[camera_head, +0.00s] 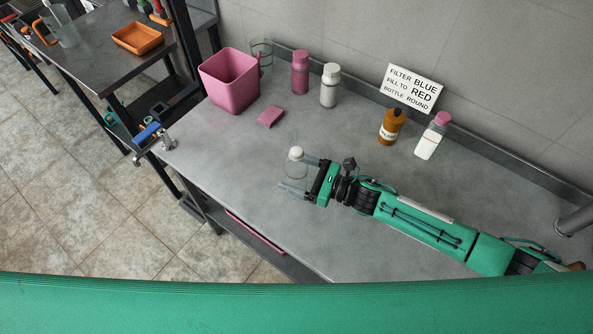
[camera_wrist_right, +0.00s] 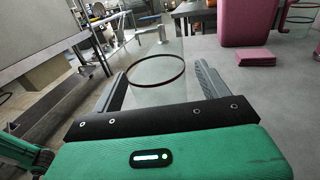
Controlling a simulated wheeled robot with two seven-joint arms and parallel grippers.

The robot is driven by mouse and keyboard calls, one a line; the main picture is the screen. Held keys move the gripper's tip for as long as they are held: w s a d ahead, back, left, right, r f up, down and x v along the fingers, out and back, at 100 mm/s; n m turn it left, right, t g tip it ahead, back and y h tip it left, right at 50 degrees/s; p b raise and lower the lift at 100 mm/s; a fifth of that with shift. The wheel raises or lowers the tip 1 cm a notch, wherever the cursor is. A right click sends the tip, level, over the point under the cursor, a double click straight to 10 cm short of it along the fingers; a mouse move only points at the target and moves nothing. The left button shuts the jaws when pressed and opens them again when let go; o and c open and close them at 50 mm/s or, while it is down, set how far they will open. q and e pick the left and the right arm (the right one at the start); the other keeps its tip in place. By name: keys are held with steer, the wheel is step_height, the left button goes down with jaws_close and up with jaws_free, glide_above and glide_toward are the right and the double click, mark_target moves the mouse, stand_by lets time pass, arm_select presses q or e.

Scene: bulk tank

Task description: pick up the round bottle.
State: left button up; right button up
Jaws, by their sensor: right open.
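A clear, round-walled bottle (camera_head: 297,169) with a white rounded top stands on the grey counter. My right gripper (camera_head: 293,173) is open, with one finger on each side of the clear bottle or close to it. In the right wrist view, the see-through bottle (camera_wrist_right: 157,85) with a dark reddish ring lies between the two fingers of the right gripper (camera_wrist_right: 158,82). I cannot tell whether either finger touches it. A brown bottle (camera_head: 391,127) with a label and a white bottle (camera_head: 428,142) with a pink cap stand farther right. My left gripper is not in view.
A pink bin (camera_head: 230,82), pink sponge (camera_head: 270,117), pink bottle (camera_head: 300,72) and pale grey bottle (camera_head: 329,86) stand toward the back. A clear glass vessel (camera_head: 262,50) is partly behind the bin. A sign (camera_head: 411,89) leans at the wall. The counter's middle is clear.

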steer(key=shift+x, duration=0.9)
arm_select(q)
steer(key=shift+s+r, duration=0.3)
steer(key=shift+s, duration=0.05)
arm_select(e)
steer(key=shift+s, duration=0.1)
steer(key=c, duration=1.1)
steer(key=shift+o, duration=0.2)
steer(key=shift+r, duration=0.1)
step_height(320, 180, up, 18)
steer(key=shift+f+b, duration=0.1)
steer(key=shift+b, duration=0.65)
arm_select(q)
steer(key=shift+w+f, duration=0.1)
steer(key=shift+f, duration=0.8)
arm_select(e)
steer(key=shift+r, duration=1)
